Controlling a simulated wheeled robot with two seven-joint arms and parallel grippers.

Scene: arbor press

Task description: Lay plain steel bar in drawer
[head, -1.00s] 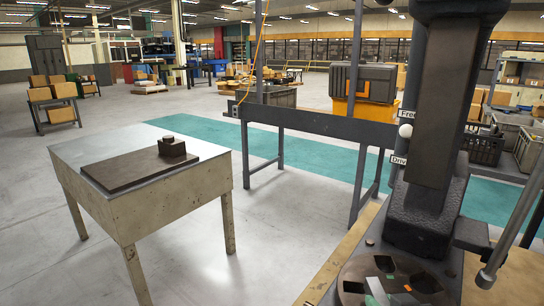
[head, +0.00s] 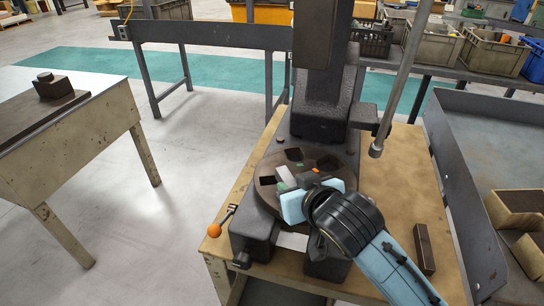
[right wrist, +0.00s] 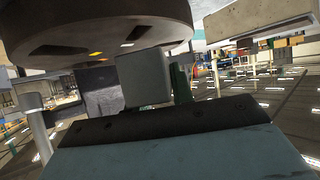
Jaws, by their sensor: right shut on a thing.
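My right gripper (head: 315,198), with pale blue fingers, is at the near side of the press's round slotted plate (head: 267,178). It is shut on a small light grey bar (head: 286,177), which I take for the plain steel bar and which sticks out past the fingers over the plate. In the right wrist view the grey bar (right wrist: 145,78) shows as a block beyond the finger, close to the plate's rim (right wrist: 100,20); I cannot tell whether they touch. A dark recess (head: 262,293) shows under the bench's front edge; I cannot tell if it is the drawer. My left gripper is out of view.
The black press column (head: 323,95) stands behind the plate, with a long lever (head: 402,75) at its right. A dark brown bar (head: 424,248) lies on the wooden bench (head: 390,160). A grey tray (head: 500,150) with wooden blocks is at right. An orange-knobbed handle (head: 214,230) is at left.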

